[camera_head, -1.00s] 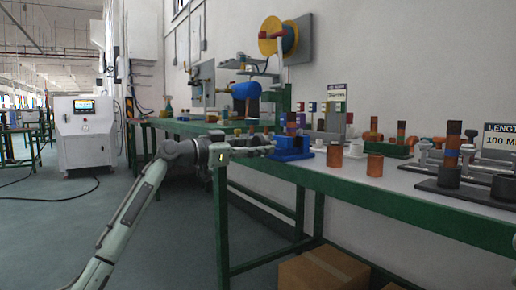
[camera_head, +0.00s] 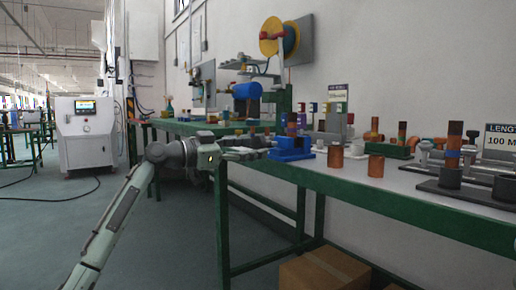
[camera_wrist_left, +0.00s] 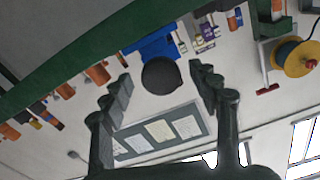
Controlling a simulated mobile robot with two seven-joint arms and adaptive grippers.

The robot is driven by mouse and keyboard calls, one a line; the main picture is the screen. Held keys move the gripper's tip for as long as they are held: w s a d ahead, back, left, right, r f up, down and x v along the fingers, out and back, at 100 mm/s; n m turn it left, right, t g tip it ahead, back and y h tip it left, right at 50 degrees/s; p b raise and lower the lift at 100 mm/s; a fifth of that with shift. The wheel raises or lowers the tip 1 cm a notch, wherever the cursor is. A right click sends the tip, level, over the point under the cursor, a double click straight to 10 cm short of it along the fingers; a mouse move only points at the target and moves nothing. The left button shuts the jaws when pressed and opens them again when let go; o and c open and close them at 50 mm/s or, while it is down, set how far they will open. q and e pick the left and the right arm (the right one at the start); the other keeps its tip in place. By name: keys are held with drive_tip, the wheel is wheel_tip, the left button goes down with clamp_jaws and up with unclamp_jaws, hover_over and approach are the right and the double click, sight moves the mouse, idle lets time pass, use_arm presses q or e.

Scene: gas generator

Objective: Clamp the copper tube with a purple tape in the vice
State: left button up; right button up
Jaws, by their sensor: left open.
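The blue vice (camera_head: 291,151) sits near the left end of the front bench; part of it also shows in the left wrist view (camera_wrist_left: 152,47). A copper tube with a purple-blue band (camera_head: 291,127) stands upright at the vice. I cannot tell whether the jaws grip it. My left gripper (camera_head: 262,152) is just left of the vice, pointing toward it. In the left wrist view its fingers (camera_wrist_left: 163,82) are spread apart. A dark round end (camera_wrist_left: 160,73) appears between them, apart from both fingers. My right gripper is not in view.
Two short copper pieces (camera_head: 375,166) stand right of the vice. A green stand (camera_head: 392,150) and a dark stand (camera_head: 470,188) hold other taped tubes. The green bench edge (camera_head: 400,205) runs along the front. A cardboard box (camera_head: 325,270) lies below.

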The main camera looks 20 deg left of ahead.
use_arm(q)
drive_tip(key=v, duration=0.9)
drive_tip(key=shift+s+a, duration=0.1)
